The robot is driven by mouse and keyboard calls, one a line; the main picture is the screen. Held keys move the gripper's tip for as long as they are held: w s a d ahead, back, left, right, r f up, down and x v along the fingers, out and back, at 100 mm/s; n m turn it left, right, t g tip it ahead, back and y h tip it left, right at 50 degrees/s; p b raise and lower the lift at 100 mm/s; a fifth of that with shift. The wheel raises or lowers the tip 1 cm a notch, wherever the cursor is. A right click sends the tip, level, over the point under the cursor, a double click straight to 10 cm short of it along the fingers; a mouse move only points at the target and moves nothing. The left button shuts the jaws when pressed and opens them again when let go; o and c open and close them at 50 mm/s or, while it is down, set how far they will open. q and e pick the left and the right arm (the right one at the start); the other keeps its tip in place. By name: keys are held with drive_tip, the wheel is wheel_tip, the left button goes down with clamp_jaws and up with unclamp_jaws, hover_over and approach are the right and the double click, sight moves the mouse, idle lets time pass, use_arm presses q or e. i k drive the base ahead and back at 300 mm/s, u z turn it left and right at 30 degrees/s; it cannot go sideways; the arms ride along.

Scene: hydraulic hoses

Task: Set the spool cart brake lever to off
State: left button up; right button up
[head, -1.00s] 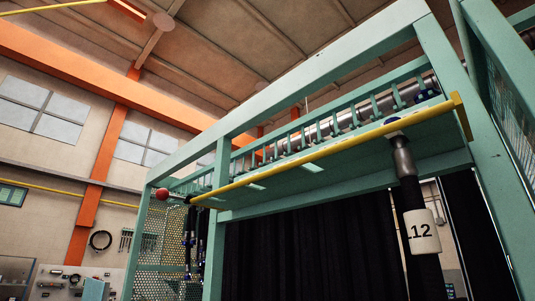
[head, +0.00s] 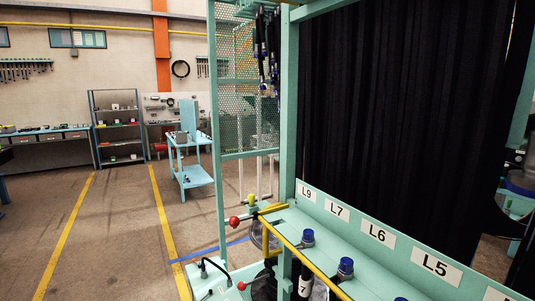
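No part is clearly marked as the spool cart or its brake lever. At the bottom of the head view, a teal box-like part with a bent black handle (head: 206,268) stands beside the rack. A red ball knob (head: 241,285) on a short stem sits just right of it, near a dark round part that is cut off by the lower edge. A second red ball knob (head: 235,222) is higher, at the end of a yellow bar. Which of these is the brake lever, and its setting, I cannot tell. Neither gripper shows.
The teal rack (head: 288,110) with a yellow rail (head: 300,258), blue-capped fittings (head: 346,266) and labels L9 to L5 fills the right. A black curtain (head: 400,100) hangs behind. A blue cart (head: 190,150) stands farther back. The floor at left, with yellow lines, is open.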

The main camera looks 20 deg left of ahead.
sight(242, 285)
drive_tip(key=k, duration=1)
drive_tip(key=u, duration=0.9)
drive_tip(key=i, duration=1.4)
drive_tip(key=z, duration=1.85)
